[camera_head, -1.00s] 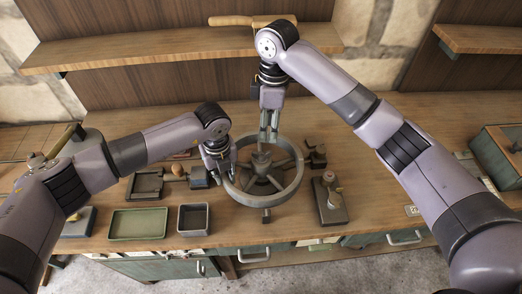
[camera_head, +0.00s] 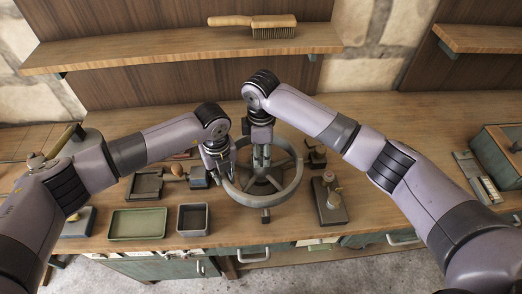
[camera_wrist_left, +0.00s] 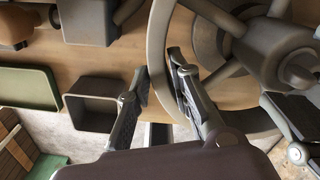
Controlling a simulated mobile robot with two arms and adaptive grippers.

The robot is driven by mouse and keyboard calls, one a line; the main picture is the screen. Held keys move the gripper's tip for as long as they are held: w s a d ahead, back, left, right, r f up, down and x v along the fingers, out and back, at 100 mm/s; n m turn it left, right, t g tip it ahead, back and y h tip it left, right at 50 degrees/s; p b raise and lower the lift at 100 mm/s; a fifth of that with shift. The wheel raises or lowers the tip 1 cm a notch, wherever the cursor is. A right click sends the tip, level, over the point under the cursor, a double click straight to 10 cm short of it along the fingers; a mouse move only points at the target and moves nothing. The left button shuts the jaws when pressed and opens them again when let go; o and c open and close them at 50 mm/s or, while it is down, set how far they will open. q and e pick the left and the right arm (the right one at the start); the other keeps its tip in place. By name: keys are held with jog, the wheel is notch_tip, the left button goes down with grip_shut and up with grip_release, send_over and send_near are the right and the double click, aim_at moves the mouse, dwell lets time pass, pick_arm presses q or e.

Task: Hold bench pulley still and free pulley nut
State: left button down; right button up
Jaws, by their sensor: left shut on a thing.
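The bench pulley (camera_head: 266,201) is a grey spoked wheel lying near the middle of the workbench. My left gripper (camera_head: 225,166) is at its left rim. In the left wrist view the left fingers (camera_wrist_left: 162,92) stand on either side of the pulley rim (camera_wrist_left: 158,40), shut on it. The hub (camera_wrist_left: 270,45) and spokes show there too. My right gripper (camera_head: 262,163) points down just above the hub, its fingers close together. I cannot tell whether it touches the pulley nut, which I cannot make out clearly behind the fingers.
A green tray (camera_head: 138,237) and a grey bin (camera_head: 193,231) stand left of the pulley. A small block fixture (camera_head: 329,209) stands to its right. A brush (camera_head: 262,22) lies on the shelf above. The bench right of the fixture is mostly clear.

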grip_shut()
dwell(0.6)
